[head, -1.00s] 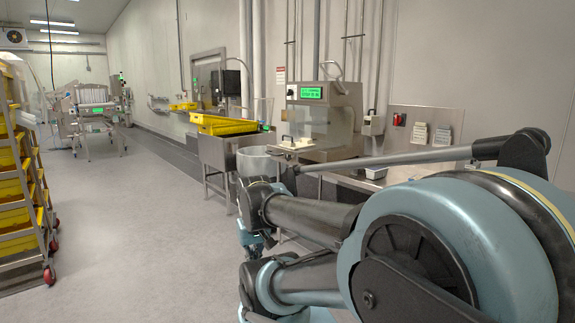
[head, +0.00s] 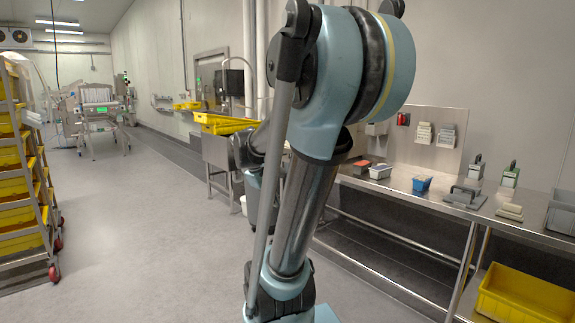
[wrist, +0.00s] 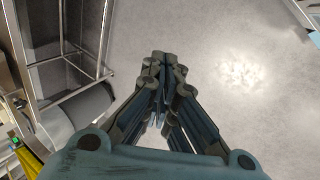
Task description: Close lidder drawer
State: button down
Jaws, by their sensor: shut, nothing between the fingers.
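The lidder and its drawer do not show in the current head view. My raised arm covers the stretch of wall and bench where a machine with a green display stood in the earlier head view. I cannot tell how far the drawer is open. My gripper (wrist: 163,65) shows in the wrist view, with its fingers together and empty above the bare grey floor. It touches nothing that I can see, and it cannot be made out in the head view.
A steel bench (head: 405,183) with small tubs and tools runs along the right. A yellow crate (head: 525,297) is beneath it. A rack of yellow trays (head: 22,195) is at left, with clear floor between. In the wrist view, a metal frame (wrist: 62,62) is at upper left.

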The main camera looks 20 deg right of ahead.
jog(key=w+d+r+n+h, duration=0.2)
jog(key=w+d+n, duration=0.15)
jog(key=w, duration=0.65)
jog(key=w+d+r+n+t+h, duration=0.15)
jog(key=w+d, duration=0.25)
jog(key=w, duration=0.5)
jog(key=w+d+r+n+h, duration=0.2)
jog(key=w+d+n+h, duration=0.1)
jog(key=w, duration=0.7)
jog(key=w+d+f+n+t+h, duration=0.1)
jog(key=w+d+f+n+h, duration=0.15)
jog(key=w, duration=0.55)
jog(key=w+d+f+n+h, duration=0.1)
jog(key=w+f+n, duration=0.25)
jog(key=w, duration=0.45)
jog(key=w+d+f+n+t+h, duration=0.1)
jog(key=w+f+n+h, duration=0.15)
jog(key=w, duration=0.55)
jog(key=x, duration=1.4)
jog(key=shift+d+f, duration=0.2)
jog(key=shift+f, duration=0.3)
jog(key=shift+s, duration=0.1)
